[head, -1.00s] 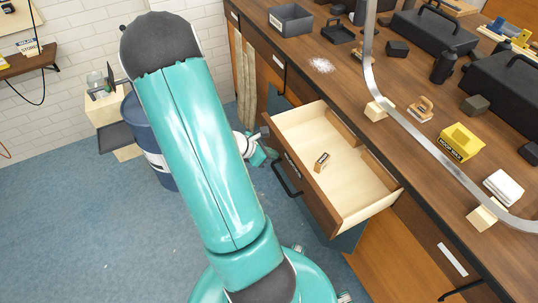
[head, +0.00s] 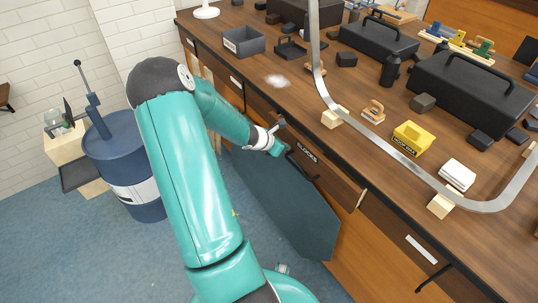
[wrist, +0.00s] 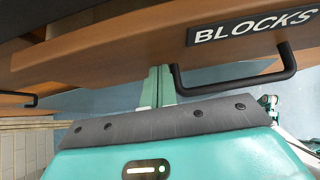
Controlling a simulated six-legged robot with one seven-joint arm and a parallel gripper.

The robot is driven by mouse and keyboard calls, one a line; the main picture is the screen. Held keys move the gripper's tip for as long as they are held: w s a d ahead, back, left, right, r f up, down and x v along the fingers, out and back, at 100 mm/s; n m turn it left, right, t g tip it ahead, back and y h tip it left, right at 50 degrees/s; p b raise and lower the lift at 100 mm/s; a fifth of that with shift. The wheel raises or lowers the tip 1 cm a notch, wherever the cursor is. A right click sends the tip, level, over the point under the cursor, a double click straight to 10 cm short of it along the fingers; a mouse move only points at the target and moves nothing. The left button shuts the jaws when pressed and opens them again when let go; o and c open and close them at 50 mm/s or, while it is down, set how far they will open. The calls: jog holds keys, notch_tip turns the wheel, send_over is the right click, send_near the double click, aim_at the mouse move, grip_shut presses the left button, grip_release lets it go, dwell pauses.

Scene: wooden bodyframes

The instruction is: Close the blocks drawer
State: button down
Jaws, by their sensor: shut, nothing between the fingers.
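The blocks drawer (head: 335,182) has a brown wooden front with a "BLOCKS" label and a black bar handle (head: 300,165). Its inside is hidden under the worktop in the head view. A pale sliver shows at its right end, so I cannot tell whether it sits fully flush. In the wrist view the label (wrist: 253,25) and handle (wrist: 240,82) are close by on the right. My gripper (head: 281,150) is at the left part of the drawer front, beside the handle. In the wrist view its fingers (wrist: 157,84) are together and empty, left of the handle; contact is unclear.
The wooden worktop (head: 290,95) above holds a grey bin (head: 244,41), black cases (head: 470,90), a yellow floor wax block (head: 412,138) and a curved metal strip (head: 400,155). A blue barrel (head: 120,160) stands at the left. The blue floor (head: 90,250) is open in front.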

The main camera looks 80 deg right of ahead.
jog(key=s+d, duration=0.2)
jog(key=d, duration=0.1)
jog(key=shift+s, duration=0.3)
jog(key=shift+s+d+r, duration=0.1)
jog(key=shift+s+d, duration=0.05)
jog(key=shift+s, duration=0.2)
jog(key=shift+w+a, duration=0.25)
jog(key=shift+w, duration=0.3)
jog(key=w+a, duration=0.2)
jog(key=a, duration=0.1)
send_near(290, 141)
jog(key=shift+w+a+f, duration=0.15)
jog(key=shift+w+a, duration=0.35)
jog(key=shift+a, duration=0.1)
jog(key=shift+w+a+f, duration=0.2)
jog(key=shift+w+a, duration=0.35)
jog(key=shift+a, duration=0.05)
